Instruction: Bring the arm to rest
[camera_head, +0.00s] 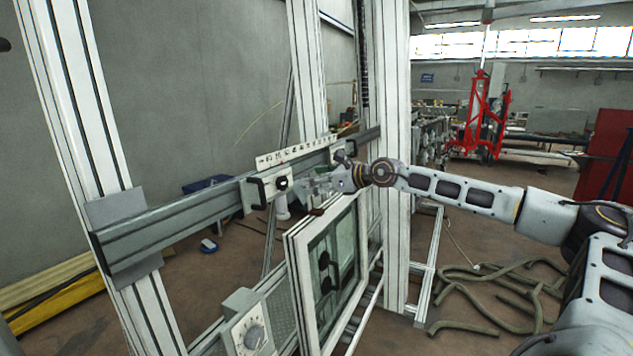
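My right arm (465,192) comes in from the right and reaches across to the frame manipulator. My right gripper (318,187) is at the arm's far end, in front of the grey horizontal rail (190,212) and just right of a black knob (282,184) on a small plate. The gripper is small and pale against the rail, so its finger opening and any contact with the knob cannot be made out. My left gripper is not in the picture.
A white window frame (300,290) stands below the gripper. A dial box (247,325) sits at lower left. White uprights (392,150) rise behind the wrist. Hoses (500,290) lie on the floor at right. A red lift (483,120) stands farther back.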

